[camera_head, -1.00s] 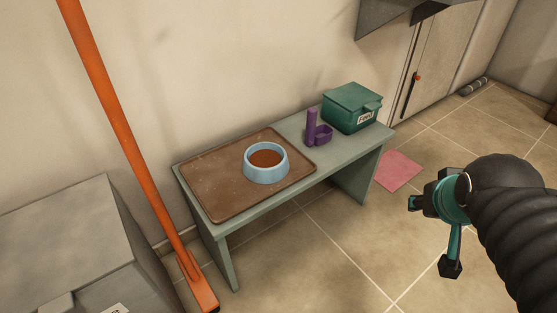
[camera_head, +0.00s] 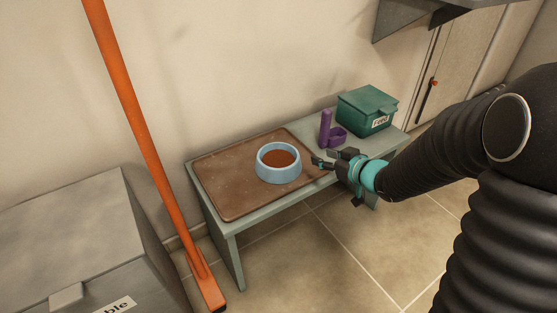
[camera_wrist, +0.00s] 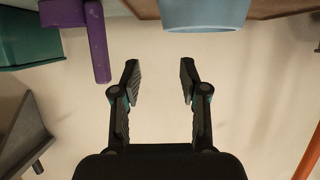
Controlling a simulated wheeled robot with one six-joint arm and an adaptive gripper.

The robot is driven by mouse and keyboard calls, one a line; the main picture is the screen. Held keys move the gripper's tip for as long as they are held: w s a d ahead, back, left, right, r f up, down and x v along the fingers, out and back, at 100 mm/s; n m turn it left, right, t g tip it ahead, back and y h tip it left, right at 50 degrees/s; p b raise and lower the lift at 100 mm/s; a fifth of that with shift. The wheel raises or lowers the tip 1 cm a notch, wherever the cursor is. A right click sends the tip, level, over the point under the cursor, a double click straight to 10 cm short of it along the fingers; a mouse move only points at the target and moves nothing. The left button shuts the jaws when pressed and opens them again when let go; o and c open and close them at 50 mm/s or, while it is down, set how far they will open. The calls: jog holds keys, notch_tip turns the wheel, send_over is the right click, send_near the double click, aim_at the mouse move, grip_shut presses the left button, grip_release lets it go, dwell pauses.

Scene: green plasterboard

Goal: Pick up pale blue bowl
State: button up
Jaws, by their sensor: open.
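The pale blue bowl (camera_head: 279,174) sits upright on a brown tray (camera_head: 226,193) on a grey-green bench (camera_head: 256,216). It holds something brown. In the wrist view the bowl (camera_wrist: 205,14) shows at the top, right of centre, cut off by the frame edge. My gripper (camera_head: 318,161) is just right of the bowl in the head view, apart from it. In the wrist view my gripper (camera_wrist: 159,80) has its two fingers spread with nothing between them.
A purple object (camera_head: 327,131) and a green lidded box (camera_head: 367,110) stand on the bench behind my gripper. An orange pole (camera_head: 144,130) leans at the left beside a grey bin (camera_head: 65,240). The tiled floor (camera_head: 320,265) in front is clear.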

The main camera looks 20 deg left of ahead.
send_near(294, 148)
jog(key=x, duration=0.4)
jog(key=shift+w+f+b, duration=0.2)
jog(key=shift+f+b, duration=0.1)
jog(key=shift+b, duration=0.05)
jog(key=shift+x, duration=2.9)
jog(key=shift+r, duration=0.15)
grip_shut()
